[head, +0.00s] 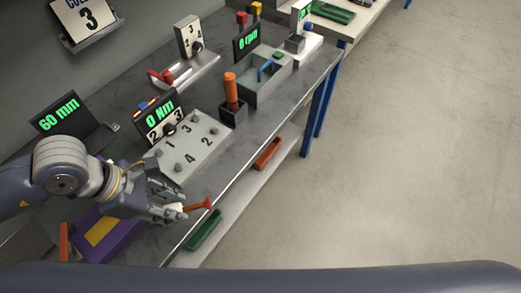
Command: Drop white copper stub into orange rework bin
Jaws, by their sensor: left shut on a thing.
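My left gripper (177,207) reaches in from the left over the front edge of the bench. It is shut on a small stub (198,206), taken to be the white copper stub. The stub's copper-red part with a wider end sticks out to the right, and a little white shows at the fingers. The fingers hide the rest. The orange rework bin (268,153) is a small open tray on the lower shelf, up and to the right of the gripper and apart from it. My right gripper is not in view.
A green bin (205,229) sits on the same lower shelf (236,202), below the gripper. A grey numbered panel (195,143) stands on the bench just behind the gripper. A dark holder (233,114) with an orange cylinder stands farther right. The floor at right is clear.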

